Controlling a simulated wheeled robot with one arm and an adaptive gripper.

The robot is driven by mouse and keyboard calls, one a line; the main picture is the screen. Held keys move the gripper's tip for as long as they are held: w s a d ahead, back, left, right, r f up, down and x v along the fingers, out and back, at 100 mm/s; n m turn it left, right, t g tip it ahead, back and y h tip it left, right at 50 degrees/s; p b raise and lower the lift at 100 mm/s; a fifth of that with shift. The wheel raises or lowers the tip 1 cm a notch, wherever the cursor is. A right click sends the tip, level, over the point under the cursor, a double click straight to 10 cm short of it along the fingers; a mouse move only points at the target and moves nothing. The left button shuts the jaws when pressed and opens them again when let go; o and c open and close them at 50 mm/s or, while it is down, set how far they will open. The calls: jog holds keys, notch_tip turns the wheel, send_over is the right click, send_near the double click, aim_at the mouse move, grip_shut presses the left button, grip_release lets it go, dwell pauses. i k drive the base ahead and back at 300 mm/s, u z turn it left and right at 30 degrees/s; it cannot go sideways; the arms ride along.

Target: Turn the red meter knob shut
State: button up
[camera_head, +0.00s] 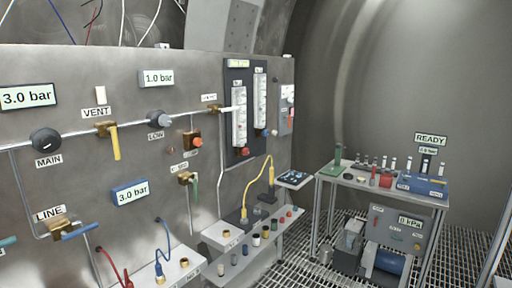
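A small red knob (245,152) sits on the dark flow meter panel (251,88), below the left of two clear upright meter tubes. The left tube (239,115) is directly above the red knob. The right tube (260,99) has a pale knob at its foot. Whether the red knob is open or shut is too small to tell. My gripper is not in view.
The steel wall panel carries a MAIN knob (46,140), a yellow VENT lever (115,142) and a blue LINE lever (79,231). A low shelf (257,243) with fittings juts out below the meters. A yellow hose (256,178) loops above it. A bench (369,182) stands right, on grated floor.

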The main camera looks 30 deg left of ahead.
aim_at(245, 151)
jog(key=u, duration=0.4)
jog(key=i, duration=1.45)
jog(key=u, duration=1.7)
jog(key=i, duration=0.85)
jog(key=u, duration=0.75)
